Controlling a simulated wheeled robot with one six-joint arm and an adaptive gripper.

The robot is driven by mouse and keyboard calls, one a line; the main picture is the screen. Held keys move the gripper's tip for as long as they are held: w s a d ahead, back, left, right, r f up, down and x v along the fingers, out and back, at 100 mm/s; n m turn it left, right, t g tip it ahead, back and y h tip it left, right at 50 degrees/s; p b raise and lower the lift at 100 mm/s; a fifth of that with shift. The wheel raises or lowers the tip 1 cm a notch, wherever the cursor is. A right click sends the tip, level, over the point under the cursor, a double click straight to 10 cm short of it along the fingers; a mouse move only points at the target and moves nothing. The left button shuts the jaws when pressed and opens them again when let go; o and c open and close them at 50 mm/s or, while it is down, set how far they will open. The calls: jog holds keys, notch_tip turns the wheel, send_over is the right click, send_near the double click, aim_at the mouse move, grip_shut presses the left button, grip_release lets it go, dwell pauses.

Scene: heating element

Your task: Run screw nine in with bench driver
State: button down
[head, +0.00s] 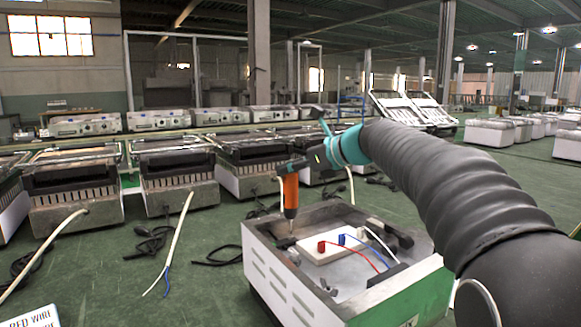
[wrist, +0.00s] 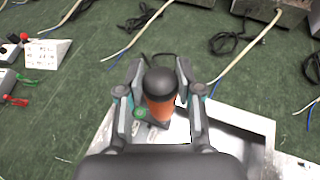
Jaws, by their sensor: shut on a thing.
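The bench driver (head: 291,193), orange with a dark top, hangs upright from my gripper (head: 306,160) in the head view. In the wrist view my gripper (wrist: 160,78) is shut around the orange driver body (wrist: 159,97). The driver's thin bit points down at the left rear part of the open metal casing (head: 290,281). I cannot tell whether the tip touches anything. Screw nine cannot be made out. Inside the casing sits a white block (head: 328,248) with red and blue connectors and wires. In the wrist view the casing (wrist: 255,122) is partly hidden below my gripper.
A lettered card (head: 30,317) stands at the lower left. In the wrist view, tools with red and green handles (wrist: 14,101) lie at the left. Several similar appliances (head: 178,178) stand in a row behind, with loose cables on the green surface between them and the casing.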

jog(key=shift+f, duration=0.7)
dwell(1.3)
jog(key=shift+r+p, duration=0.9)
jog(key=shift+r, duration=1.7)
